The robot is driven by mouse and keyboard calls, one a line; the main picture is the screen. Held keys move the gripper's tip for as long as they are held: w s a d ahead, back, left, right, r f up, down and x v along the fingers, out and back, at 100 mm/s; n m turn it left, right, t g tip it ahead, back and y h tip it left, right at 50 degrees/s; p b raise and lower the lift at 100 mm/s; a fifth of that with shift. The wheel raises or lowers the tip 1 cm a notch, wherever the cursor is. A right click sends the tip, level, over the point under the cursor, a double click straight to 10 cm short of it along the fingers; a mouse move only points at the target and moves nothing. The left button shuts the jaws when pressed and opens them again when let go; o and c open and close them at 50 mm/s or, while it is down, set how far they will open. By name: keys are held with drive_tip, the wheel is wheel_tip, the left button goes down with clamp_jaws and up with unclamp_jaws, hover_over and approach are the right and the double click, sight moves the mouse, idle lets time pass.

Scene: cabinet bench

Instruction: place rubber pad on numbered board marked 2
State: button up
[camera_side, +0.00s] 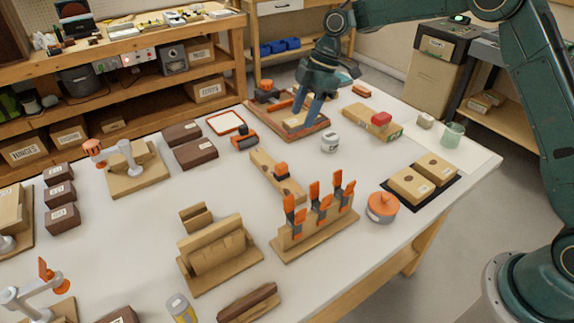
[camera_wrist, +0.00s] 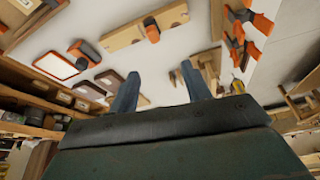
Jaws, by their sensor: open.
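Dark brown labelled boards (camera_side: 195,153) lie left of centre, and several more (camera_side: 62,219) at the far left. Their markings are too small to read, so I cannot tell which is 2. I cannot surely identify the rubber pad.
An orange-rimmed white tray (camera_side: 226,122) and an orange clamp (camera_side: 244,138) lie left of the fixture. Upright orange clamps (camera_side: 315,205) stand nearer the front. White bench surface separates them.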

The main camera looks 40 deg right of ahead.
drive_tip(key=s+d+r+m+t+h, duration=0.25)
drive_tip(key=s+r+m, duration=0.55)
drive_tip(key=s+r, duration=0.8)
drive_tip(key=s+d+f+m, duration=0.1)
drive_tip(key=s+m, duration=0.1)
drive_tip(key=s, duration=0.5)
drive_tip(key=s+d+f+m+t+h, duration=0.1)
drive_tip(key=s+d+m, duration=0.1)
drive_tip(key=s, duration=0.5)
drive_tip(key=s+d+f+m+t, duration=0.1)
drive_tip(key=s+d+m, duration=0.1)
drive_tip(key=s+m, duration=0.2)
drive_tip(key=s, duration=0.3)
drive_tip(key=shift+s+d+f, duration=0.15)
drive_tip(key=shift+s+f, duration=0.1)
drive_tip(key=shift+s, duration=0.15)
